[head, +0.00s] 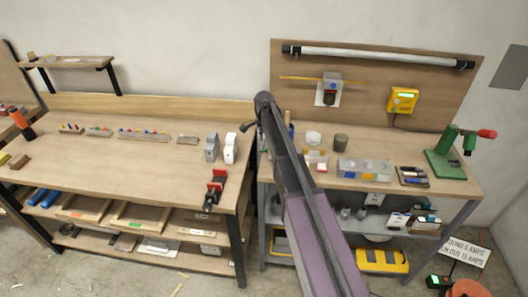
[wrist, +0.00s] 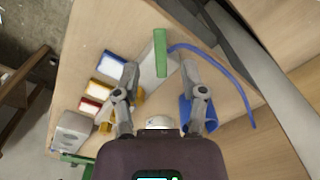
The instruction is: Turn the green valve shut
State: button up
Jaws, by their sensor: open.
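In the wrist view a green bar-shaped handle (wrist: 160,52), which looks like the green valve, stands at the top of a pale grey piece. A blue hose (wrist: 215,60) curves away to its right. My gripper (wrist: 160,72) is open, one finger on each side of the grey piece, with the green handle between and slightly beyond the fingertips. I cannot tell whether either finger touches it. In the head view my arm hides the area around its end, and I cannot make out the valve there.
Small blue, yellow and red trays (wrist: 97,88) lie left of my gripper, near a grey device (wrist: 72,132). A blue piece (wrist: 185,112) is close to the right finger. A green stand with a red handle (head: 443,160) is on the right bench (head: 300,185).

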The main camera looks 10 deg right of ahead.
aim_at(264, 150)
jog(key=shift+f+b, duration=1.55)
jog(key=shift+f, duration=0.3)
grip_shut()
